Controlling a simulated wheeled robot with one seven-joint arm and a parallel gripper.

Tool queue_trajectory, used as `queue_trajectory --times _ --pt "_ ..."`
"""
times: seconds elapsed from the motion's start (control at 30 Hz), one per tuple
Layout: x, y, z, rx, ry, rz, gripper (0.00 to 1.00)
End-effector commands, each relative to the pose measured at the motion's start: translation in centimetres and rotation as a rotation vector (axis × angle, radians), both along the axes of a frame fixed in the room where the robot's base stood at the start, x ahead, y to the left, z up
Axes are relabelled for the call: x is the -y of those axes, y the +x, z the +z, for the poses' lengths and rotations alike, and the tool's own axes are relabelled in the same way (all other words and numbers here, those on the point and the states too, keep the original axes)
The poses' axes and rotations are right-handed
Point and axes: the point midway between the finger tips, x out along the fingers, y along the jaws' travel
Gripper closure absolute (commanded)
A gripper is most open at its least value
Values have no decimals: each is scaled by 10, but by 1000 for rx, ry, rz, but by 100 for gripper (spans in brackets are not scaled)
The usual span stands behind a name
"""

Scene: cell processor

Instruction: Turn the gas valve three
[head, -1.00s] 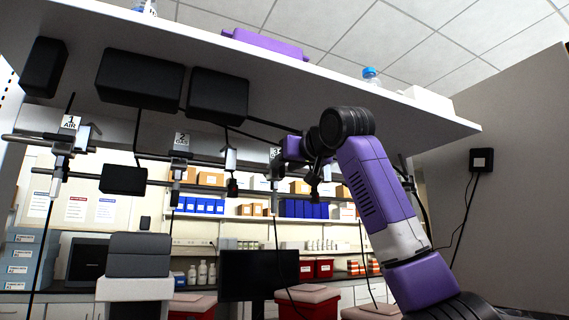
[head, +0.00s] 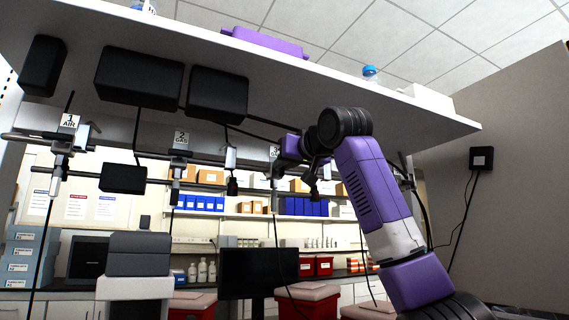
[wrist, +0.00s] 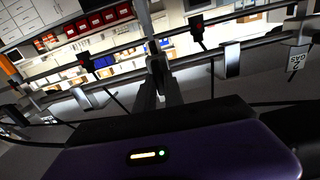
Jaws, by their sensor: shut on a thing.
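Gas valve three hangs on the pipe rail under the shelf. Its number 3 label (head: 274,153) shows in the head view, partly covered by my arm.
The valve labelled 2 GAS (head: 181,139) and the one labelled 1 AIR (head: 69,122) hang further left. Cables hang down behind the rail. A grey wall (head: 510,200) stands at the right.

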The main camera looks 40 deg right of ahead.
Motion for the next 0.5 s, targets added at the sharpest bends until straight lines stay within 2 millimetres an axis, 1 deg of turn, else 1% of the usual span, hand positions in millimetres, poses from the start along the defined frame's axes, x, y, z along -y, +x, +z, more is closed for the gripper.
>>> queue_trajectory --times 0.27,0.5 --pt "0 1 1 48 172 4 100" --pt "1 1 1 108 386 3 100"
